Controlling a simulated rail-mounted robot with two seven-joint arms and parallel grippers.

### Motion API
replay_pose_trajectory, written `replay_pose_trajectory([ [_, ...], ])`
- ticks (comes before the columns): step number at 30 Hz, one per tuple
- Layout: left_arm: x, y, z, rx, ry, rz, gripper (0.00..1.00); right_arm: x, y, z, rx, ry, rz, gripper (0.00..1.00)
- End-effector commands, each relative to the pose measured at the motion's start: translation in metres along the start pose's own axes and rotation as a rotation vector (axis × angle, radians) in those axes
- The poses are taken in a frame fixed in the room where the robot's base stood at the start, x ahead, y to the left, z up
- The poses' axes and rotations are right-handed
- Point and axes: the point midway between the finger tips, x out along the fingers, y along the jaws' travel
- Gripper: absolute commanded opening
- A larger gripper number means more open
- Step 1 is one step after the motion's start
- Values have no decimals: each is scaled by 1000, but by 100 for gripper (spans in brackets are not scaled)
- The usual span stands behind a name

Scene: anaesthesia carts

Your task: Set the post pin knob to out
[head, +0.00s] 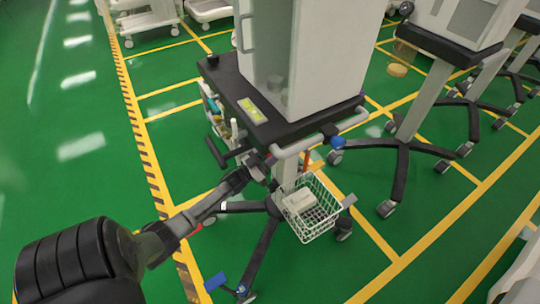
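A cart with a black top (235,95) and a white post (286,172) stands in the middle of the head view. I cannot clearly pick out the post pin knob; the area beside the post is small and partly covered by my arm. A blue knob-like part (337,142) sits at the right end of the light grey handle bar (310,145). My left arm reaches in from the lower left, and its gripper (262,170) is just left of the post, below the cart top. Its fingers are too small to read. My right gripper is not in view.
A white wire basket (322,222) holding a pale box (298,201) hangs right of the post. Bottles stand in a side holder (215,108) on the left. Black wheeled legs (262,248) spread below. Another wheeled stand (405,150) is at the right. Green floor is open at left.

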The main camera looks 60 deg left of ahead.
Motion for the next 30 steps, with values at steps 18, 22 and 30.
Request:
replay_pose_trajectory([
  [18, -24, 0, -9, -1, -1, -1, 0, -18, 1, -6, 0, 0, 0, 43],
  [22, -24, 0, -9, 0, -1, -1, 37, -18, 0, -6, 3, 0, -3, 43],
  [30, -24, 0, -9, 0, -1, -1, 59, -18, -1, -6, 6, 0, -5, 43],
])
